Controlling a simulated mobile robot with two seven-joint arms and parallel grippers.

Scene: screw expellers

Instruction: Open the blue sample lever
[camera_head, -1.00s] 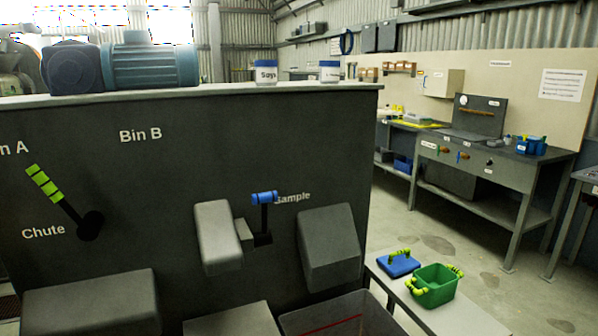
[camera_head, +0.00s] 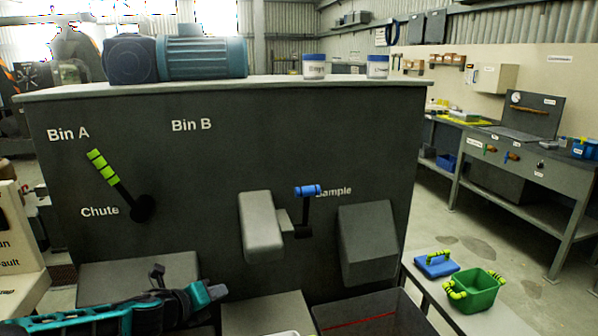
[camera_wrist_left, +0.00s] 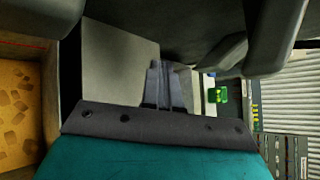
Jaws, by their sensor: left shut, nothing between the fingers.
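The blue sample lever (camera_head: 307,190) is on the front of the dark machine, beside the "Sample" label. Its blue grip is at the top of an upright black shaft, between two grey blocks. My left gripper (camera_head: 157,271) is at the lower left of the head view, in front of a grey ledge, well left of and below the lever. In the left wrist view its fingers (camera_wrist_left: 165,86) are together and empty. The lever cannot be made out in that view. My right gripper is not in view.
A yellow-green chute lever (camera_head: 105,170) tilts on the machine's left. Grey blocks (camera_head: 262,226) and (camera_head: 368,243) flank the blue lever. The floor beyond is open.

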